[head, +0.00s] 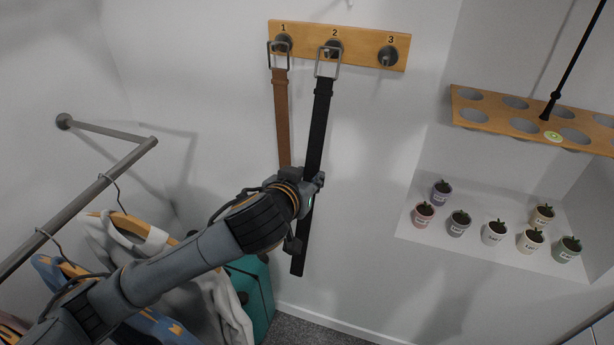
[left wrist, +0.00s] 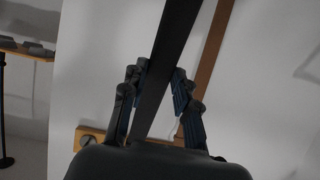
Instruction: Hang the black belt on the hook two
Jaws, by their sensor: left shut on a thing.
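The black belt (head: 318,115) hangs along the wall, slightly tilted, with its metal buckle (head: 317,70) at the top. The buckle overlaps hook two (head: 333,48) on the wooden rack; I cannot tell whether the hook passes through it. My left gripper (head: 314,186) is shut on the black belt's strap, well below the buckle. In the left wrist view the black strap (left wrist: 172,40) runs between the fingers of the left gripper (left wrist: 158,80). The belt's lower end hangs below the gripper. My right gripper is not in view.
A brown belt (head: 281,110) hangs at hook one (head: 283,42), close left of the black belt. Hook three (head: 388,56) is empty. A clothes rail (head: 75,210) with garments stands at left. A holed wooden shelf (head: 490,112) and small potted plants (head: 494,233) are at right.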

